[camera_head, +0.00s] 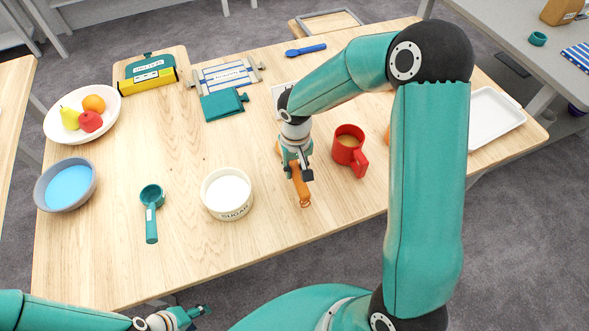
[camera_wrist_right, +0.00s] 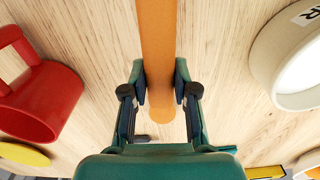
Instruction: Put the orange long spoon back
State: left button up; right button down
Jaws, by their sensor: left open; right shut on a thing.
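The orange long spoon (camera_head: 301,188) is at the middle of the table, between the sugar bowl and the red mug. My right gripper (camera_head: 297,172) is shut on it from above. In the right wrist view the spoon's orange shaft (camera_wrist_right: 158,45) runs between the two fingers of my right gripper (camera_wrist_right: 160,85). Whether the spoon touches the table is hard to tell. My left gripper (camera_head: 200,312) is open and empty, low at the front left, off the table's front edge.
A white sugar bowl (camera_head: 228,197) stands left of the spoon and a red mug (camera_head: 349,155) right of it. A teal scoop (camera_head: 151,210), a blue-filled bowl (camera_head: 66,187) and a fruit plate (camera_head: 55,133) are at left. A white tray (camera_head: 493,118) is at right.

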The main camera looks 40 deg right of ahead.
jog(key=shift+f, duration=0.45)
jog(key=c, duration=0.9)
grip_release()
